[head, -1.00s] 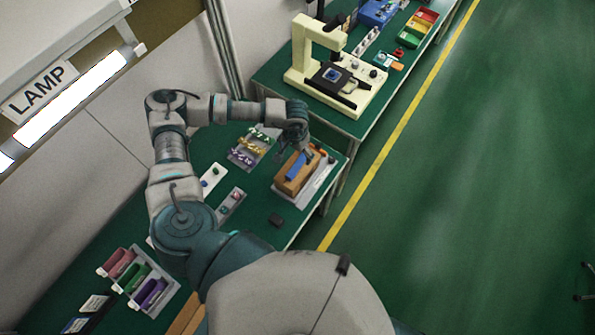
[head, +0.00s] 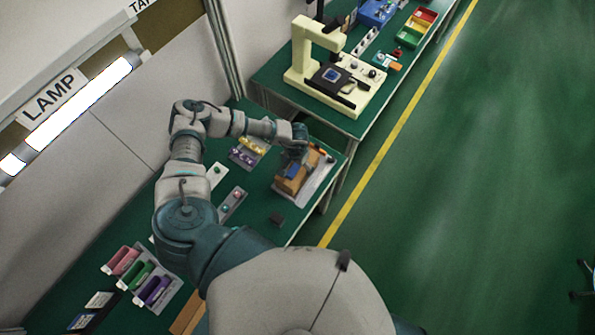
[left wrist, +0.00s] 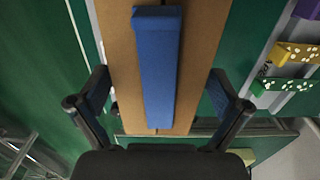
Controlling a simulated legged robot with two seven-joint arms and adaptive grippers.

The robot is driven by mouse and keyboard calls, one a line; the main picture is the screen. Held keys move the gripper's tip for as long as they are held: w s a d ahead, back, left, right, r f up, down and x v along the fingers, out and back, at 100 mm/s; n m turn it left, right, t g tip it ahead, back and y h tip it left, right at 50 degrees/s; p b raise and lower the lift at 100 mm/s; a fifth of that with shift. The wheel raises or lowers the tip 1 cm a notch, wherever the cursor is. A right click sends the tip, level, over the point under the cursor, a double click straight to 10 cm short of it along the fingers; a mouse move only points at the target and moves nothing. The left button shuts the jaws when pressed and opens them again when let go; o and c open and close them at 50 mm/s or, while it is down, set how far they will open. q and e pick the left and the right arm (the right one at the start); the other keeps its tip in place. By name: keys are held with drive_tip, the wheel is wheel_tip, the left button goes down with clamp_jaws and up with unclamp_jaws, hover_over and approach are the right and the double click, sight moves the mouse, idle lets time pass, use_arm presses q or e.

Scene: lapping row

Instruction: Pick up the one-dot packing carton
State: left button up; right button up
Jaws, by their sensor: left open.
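A brown carton with a blue bar along its top (head: 288,186) stands on a light grey tray (head: 317,190) near the bench's right edge. It also fills the middle of the left wrist view (left wrist: 118,45). I see no dot on it, so I cannot confirm its marking. My left gripper (head: 297,153) is over the carton's far end and hides part of it. In the left wrist view the gripper (left wrist: 160,80) is open, with one finger on each side of the blue bar. I cannot tell whether the fingers touch the carton. My right gripper is out of view.
Yellow and purple dotted pieces (head: 247,152) lie left of the carton. Pink, green and purple bins (head: 139,275) are at lower left. A cream machine (head: 335,72) stands on the farther bench. Open floor lies right.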

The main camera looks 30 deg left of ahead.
use_arm(q)
drive_tip(key=c, duration=1.3)
drive_tip(key=shift+r, duration=0.1)
drive_tip(key=shift+r+b, duration=0.5)
drive_tip(key=shift+r, duration=1.05)
drive_tip(key=shift+s+d+r, duration=0.1)
drive_tip(key=shift+s, duration=0.1)
drive_tip(key=s+d+b, duration=0.1)
drive_tip(key=s+d, duration=0.3)
drive_tip(key=s, duration=0.2)
drive_tip(key=s+d+r+b, duration=0.1)
drive_tip(key=s+d+b, duration=0.1)
drive_tip(key=s+d, duration=0.2)
drive_tip(key=shift+s+d+r+b, duration=0.15)
drive_tip(key=shift+s+r+b, duration=0.15)
drive_tip(key=shift+s, duration=1.25)
drive_tip(key=w+a+r, duration=0.1)
drive_tip(key=w+r, duration=0.5)
drive_tip(key=w, duration=0.3)
drive_tip(key=w+a+r+n, duration=0.1)
drive_tip(key=w+r, duration=0.6)
drive_tip(key=w, duration=0.2)
drive_tip(key=shift+r+b, duration=0.3)
drive_tip(key=shift+b, duration=0.05)
